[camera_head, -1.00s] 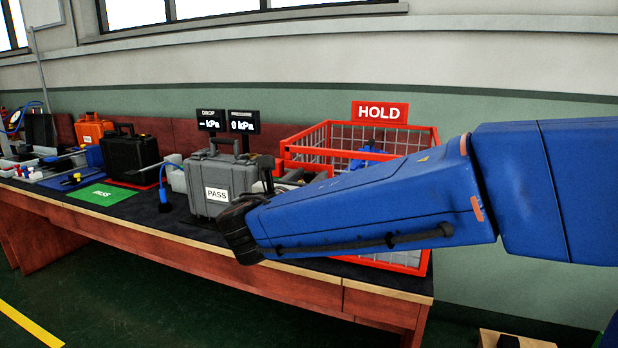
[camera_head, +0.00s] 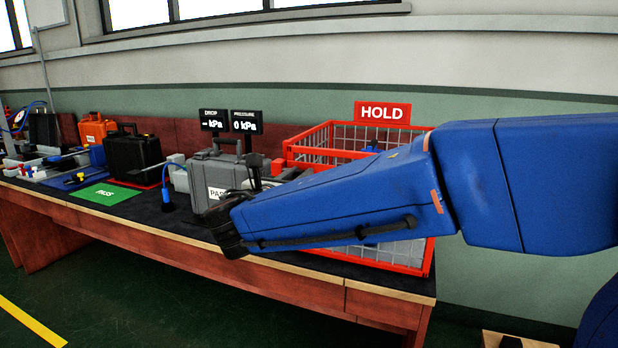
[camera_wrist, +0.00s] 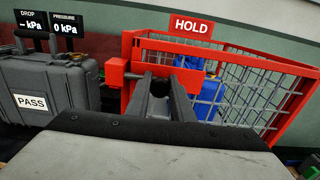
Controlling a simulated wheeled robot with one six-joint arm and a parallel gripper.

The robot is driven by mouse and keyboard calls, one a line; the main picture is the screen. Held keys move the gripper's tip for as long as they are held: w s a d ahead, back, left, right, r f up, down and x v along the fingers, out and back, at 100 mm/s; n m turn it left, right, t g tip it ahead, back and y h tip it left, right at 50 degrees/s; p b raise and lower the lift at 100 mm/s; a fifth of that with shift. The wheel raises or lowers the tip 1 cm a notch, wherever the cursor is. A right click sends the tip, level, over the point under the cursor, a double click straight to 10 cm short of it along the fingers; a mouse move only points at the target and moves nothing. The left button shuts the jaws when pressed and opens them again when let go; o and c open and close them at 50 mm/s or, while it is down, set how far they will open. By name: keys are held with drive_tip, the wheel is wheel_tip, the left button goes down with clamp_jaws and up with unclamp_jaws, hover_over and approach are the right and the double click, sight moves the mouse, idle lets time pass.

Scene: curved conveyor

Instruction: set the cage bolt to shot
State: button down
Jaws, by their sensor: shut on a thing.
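The red cage (camera_wrist: 250,85) with the HOLD sign stands at the right end of the bench; it also shows in the head view (camera_head: 300,140). Its bolt (camera_wrist: 117,72) is red, at the cage's front left, with a bar running sideways toward a red block on the frame. My gripper (camera_wrist: 163,82) is at this bolt with its fingers closed on part of it. In the head view my blue arm covers most of the cage front.
A grey case (camera_wrist: 45,85) labelled PASS stands close left of the cage. Two pressure displays (camera_head: 230,121) stand behind it. A blue item (camera_wrist: 205,100) is inside the cage. A black case (camera_head: 133,155) and a green PASS mat (camera_head: 105,194) lie farther left.

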drive_tip(key=shift+w+a+r, duration=0.1)
drive_tip(key=shift+a, duration=0.2)
drive_tip(key=c, duration=1.6)
unclamp_jaws()
drive_tip(key=shift+a, duration=0.15)
drive_tip(key=shift+o, duration=0.2)
drive_tip(key=v, duration=1.7)
